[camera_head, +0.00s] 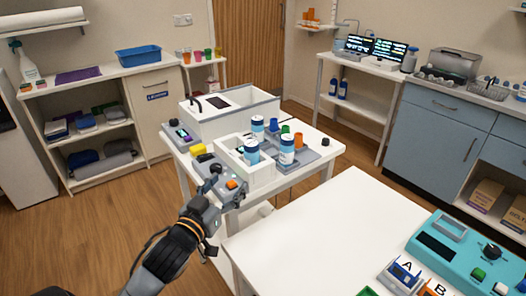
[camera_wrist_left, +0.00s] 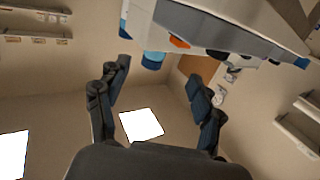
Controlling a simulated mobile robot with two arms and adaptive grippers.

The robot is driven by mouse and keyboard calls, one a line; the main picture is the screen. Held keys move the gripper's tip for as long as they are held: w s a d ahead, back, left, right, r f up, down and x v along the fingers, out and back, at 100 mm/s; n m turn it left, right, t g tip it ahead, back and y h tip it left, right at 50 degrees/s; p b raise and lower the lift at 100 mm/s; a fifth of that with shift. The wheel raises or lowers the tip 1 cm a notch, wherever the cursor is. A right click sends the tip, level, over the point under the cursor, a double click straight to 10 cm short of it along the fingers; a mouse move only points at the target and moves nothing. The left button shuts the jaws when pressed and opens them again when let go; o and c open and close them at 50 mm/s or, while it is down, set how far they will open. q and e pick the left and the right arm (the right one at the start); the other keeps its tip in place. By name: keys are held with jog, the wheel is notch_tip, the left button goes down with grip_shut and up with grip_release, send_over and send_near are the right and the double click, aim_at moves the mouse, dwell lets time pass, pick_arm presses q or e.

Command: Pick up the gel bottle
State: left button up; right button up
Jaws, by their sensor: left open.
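Three white bottles with blue bands stand at the small white table. One bottle (camera_head: 251,153) is in the white open box (camera_head: 262,176), another bottle (camera_head: 287,150) is at its right, and a third bottle (camera_head: 257,128) is behind. I cannot tell which one is the gel bottle. My left gripper (camera_head: 213,181) is at the front left edge of this table, short of the box and apart from the bottles. In the left wrist view its two fingers (camera_wrist_left: 158,100) are spread with nothing between them. My right gripper does not show.
A grey device with an orange button (camera_head: 232,184) sits close by my left gripper.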

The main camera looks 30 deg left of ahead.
aim_at(248, 157)
pick_arm(q)
jog(key=shift+w+r, duration=0.3)
jog(key=shift+r, duration=0.05)
jog(key=w, duration=0.4)
jog(key=w+a, duration=0.1)
jog(key=w, duration=0.1)
jog(key=shift+w+r+p, duration=0.2)
jog(key=shift+r+p, duration=0.05)
jog(key=shift+p, duration=0.1)
jog(key=w, duration=0.3)
jog(key=shift+r, duration=0.25)
jog(key=w, duration=0.2)
jog(key=shift+w+a+p, duration=0.15)
jog(key=shift+w+p, duration=0.15)
jog(key=shift+p, duration=0.1)
jog(key=shift+w+f, duration=0.1)
jog(key=shift+w, duration=0.35)
jog(key=c, duration=1.3)
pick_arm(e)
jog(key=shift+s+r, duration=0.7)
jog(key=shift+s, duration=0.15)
